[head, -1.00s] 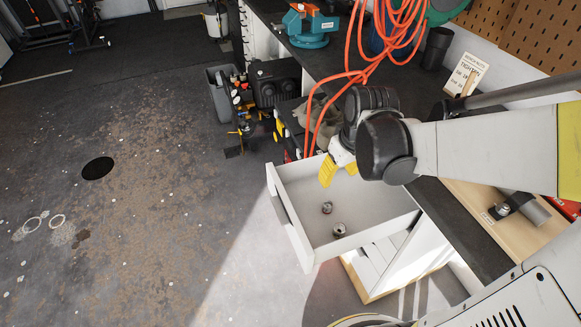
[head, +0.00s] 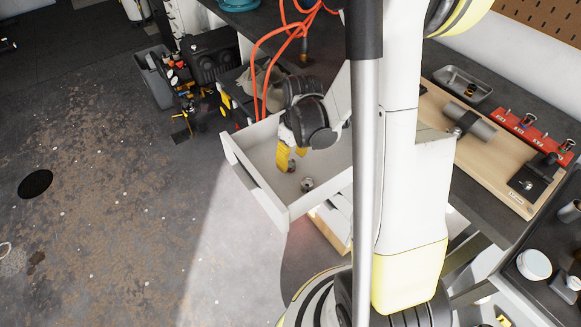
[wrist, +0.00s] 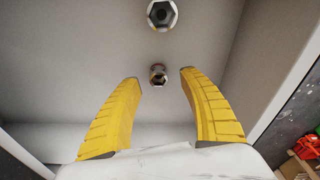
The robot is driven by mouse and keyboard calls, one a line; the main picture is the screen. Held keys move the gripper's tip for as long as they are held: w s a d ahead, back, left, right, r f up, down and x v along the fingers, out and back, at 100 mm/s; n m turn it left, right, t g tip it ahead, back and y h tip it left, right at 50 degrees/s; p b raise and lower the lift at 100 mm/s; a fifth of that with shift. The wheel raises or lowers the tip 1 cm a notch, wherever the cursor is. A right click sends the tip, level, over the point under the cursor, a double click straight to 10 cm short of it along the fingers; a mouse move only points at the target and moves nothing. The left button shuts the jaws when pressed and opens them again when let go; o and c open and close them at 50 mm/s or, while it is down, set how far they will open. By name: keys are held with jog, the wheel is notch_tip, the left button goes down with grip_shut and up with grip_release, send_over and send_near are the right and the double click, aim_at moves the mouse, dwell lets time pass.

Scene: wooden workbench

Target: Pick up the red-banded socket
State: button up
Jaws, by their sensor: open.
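Two small metal sockets stand in the open white drawer (head: 262,190). One socket (head: 291,166) is close to my fingertips in the head view. In the wrist view this nearer socket (wrist: 158,76) shows in the gap between the fingertips, with a reddish tint low on its side. The other socket (head: 307,184) stands apart from it; in the wrist view this socket (wrist: 162,14) is at the top edge, its band hard to make out. My gripper (head: 290,158), with yellow fingers, is open, low inside the drawer, and holds nothing.
The drawer walls (wrist: 278,60) surround the gripper closely. An orange cable (head: 262,75) hangs beside my arm. The workbench holds a wooden board (head: 480,165), a red rack (head: 525,135) and a grey tray (head: 462,84). The drawer floor around the sockets is otherwise clear.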

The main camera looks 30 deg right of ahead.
aim_at(291, 164)
jog(key=f, duration=0.1)
jog(key=f+b, duration=0.2)
jog(key=f, duration=0.1)
jog(key=shift+w+d, duration=0.1)
jog(key=shift+w, duration=0.25)
grip_shut()
jog(key=shift+r, duration=0.15)
